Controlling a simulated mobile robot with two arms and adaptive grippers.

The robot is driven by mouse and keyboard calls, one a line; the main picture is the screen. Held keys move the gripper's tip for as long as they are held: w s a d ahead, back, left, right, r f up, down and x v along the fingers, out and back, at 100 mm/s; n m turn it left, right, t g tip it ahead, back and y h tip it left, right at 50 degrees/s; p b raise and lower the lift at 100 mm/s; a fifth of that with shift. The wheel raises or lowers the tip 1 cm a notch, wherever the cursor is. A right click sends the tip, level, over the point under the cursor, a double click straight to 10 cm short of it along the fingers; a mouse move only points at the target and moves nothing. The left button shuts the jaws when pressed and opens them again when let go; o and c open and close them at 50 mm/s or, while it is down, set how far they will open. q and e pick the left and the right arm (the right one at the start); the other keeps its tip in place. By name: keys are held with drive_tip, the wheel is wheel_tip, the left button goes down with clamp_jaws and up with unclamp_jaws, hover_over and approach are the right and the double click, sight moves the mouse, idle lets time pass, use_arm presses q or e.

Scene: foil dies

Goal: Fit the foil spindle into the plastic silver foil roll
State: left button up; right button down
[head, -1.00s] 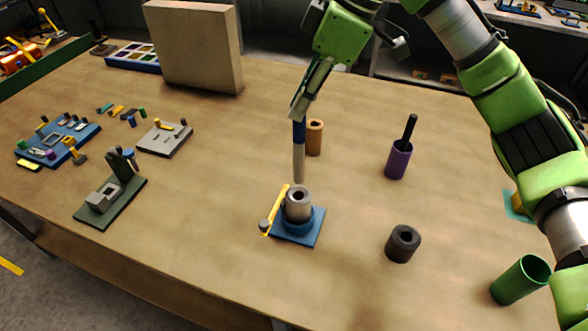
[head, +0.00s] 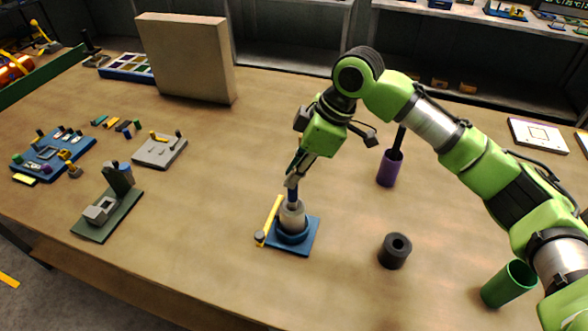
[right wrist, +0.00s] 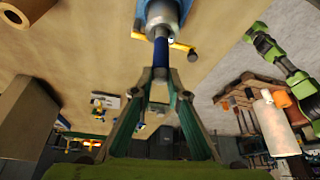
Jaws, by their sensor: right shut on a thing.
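The plastic silver foil roll (head: 292,217) stands upright as a grey cylinder in a blue holder (head: 308,244) near the table's front middle. The foil spindle (head: 292,195) is a thin rod with a blue upper part. My right gripper (head: 292,180) is shut on its top end, just above the roll. The spindle's lower part is hidden inside the roll's bore, with the blue part sticking out. In the right wrist view, the spindle (right wrist: 160,52) runs from the fingertips (right wrist: 159,76) into the roll (right wrist: 160,10). My left gripper is not in view.
A yellow bar (head: 271,219) stands beside the holder. A black ring-shaped roll (head: 395,252), a purple cup (head: 388,170) with a dark rod and a green cup (head: 508,284) stand to the right. A beige block (head: 186,58) stands at the back left.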

drive_tip(key=c, duration=2)
unclamp_jaws()
drive_tip(key=shift+f, duration=0.1)
drive_tip(key=b+v, duration=0.2)
drive_tip(key=v, duration=1)
drive_tip(key=shift+s+a+r+b, duration=0.1)
drive_tip(key=shift+r+b, duration=0.15)
drive_tip(key=shift+b, duration=0.15)
